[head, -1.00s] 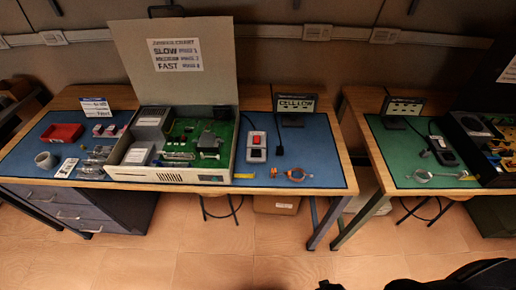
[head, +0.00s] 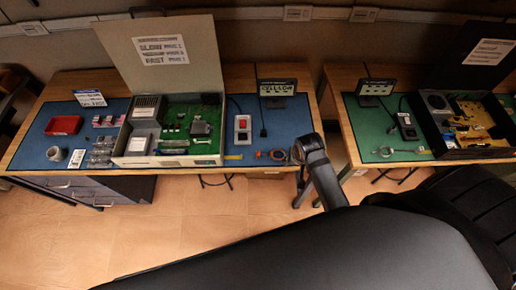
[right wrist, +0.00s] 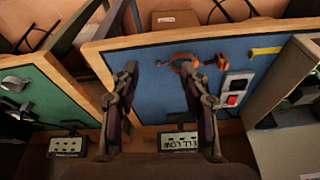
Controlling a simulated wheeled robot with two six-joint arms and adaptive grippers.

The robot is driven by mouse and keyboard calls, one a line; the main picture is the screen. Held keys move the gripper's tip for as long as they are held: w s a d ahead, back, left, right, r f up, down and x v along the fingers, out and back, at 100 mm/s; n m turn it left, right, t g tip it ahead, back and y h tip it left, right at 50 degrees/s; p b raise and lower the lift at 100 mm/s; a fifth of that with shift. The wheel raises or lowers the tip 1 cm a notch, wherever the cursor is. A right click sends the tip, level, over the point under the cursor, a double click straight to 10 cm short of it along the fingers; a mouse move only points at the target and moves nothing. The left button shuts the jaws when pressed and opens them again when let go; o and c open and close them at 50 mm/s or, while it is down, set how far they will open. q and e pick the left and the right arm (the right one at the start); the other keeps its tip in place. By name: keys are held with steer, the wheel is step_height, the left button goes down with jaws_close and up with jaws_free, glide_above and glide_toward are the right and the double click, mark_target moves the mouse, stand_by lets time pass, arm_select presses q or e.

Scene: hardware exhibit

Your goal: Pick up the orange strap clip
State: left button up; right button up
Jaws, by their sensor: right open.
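An orange strap clip, a curved orange band with a metal end, lies on the blue mat near the front right of the left table in the head view (head: 278,155). In the right wrist view its band (right wrist: 184,57) shows beyond the fingertips, nearer the right-hand finger. My right gripper (right wrist: 160,80) is open and empty above the mat; in the head view (head: 298,154) it is just right of the clip, partly hidden by its own arm. I see no contact. My left gripper is not in view.
A small orange piece (right wrist: 222,62) lies beside the clip. A grey device with a red button (right wrist: 234,92), a yellow strip (right wrist: 265,51) and a black sign (head: 278,88) are near. An open case (head: 205,157) stands left. A green-mat table (head: 362,130) is right, across a gap.

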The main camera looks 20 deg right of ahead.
steer(key=w+a+m+g+p, duration=0.1)
steer(key=w+a+m, duration=0.2)
steer(key=w+m, duration=0.45)
steer(key=m+g+y+b, duration=0.1)
steer(key=m+g+b, duration=0.1)
steer(key=m, duration=0.7)
glide_above(257, 153)
step_height(257, 153, down, 7)
steer(key=shift+w+a+f, duration=0.15)
steer(key=shift+w+f, duration=0.1)
step_height(257, 153, down, 5)
steer(key=b, duration=0.6)
steer(key=shift+f, duration=0.2)
steer(key=shift+r, duration=0.2)
steer(key=c, duration=0.9)
